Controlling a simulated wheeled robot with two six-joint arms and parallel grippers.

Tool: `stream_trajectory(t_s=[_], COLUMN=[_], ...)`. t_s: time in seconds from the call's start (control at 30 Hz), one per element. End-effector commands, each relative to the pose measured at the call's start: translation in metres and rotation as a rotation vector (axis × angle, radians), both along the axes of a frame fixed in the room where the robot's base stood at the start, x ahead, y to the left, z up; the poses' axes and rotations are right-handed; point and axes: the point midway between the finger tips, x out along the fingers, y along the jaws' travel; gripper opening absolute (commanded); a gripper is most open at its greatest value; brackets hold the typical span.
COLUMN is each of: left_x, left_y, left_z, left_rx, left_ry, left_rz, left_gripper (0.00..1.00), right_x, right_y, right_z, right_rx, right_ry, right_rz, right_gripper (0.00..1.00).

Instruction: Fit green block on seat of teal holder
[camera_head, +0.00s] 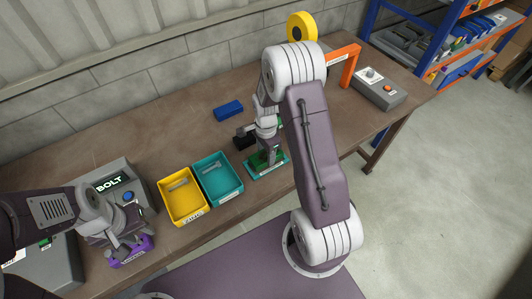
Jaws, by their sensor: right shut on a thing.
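The green block (262,158) is dark green and sits between the fingers of my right gripper (265,151), which is shut on it. The teal holder (279,168) stands on the table right under them, in front of the blue block. The block is over or at the holder's seat; the gripper hides part of it, and I cannot tell if it rests fully down. My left gripper (129,238) is at the lower left, above a purple holder (131,256), with its fingers apart and nothing seen between them.
A yellow bin (184,212) and a teal bin (222,199) stand left of the teal holder. A blue block (229,110) and a black item (243,141) lie behind. A grey box with a BOLT display (113,180) is at left; an orange arch (345,62) and grey button box (378,91) are at right.

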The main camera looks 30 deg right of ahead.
Motion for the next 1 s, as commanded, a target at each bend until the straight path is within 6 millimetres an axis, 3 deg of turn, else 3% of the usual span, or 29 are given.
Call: stream_trajectory(t_s=[1.0], left_x=[0.000], left_y=[0.000], left_z=[-0.017], left_rx=[0.000], left_ry=[0.000], left_rz=[0.000], left_gripper=[0.36], right_x=[-0.001], right_y=[0.000], right_z=[-0.025], right_rx=[0.001], right_ry=[0.002], right_rz=[0.000], right_gripper=[0.00])
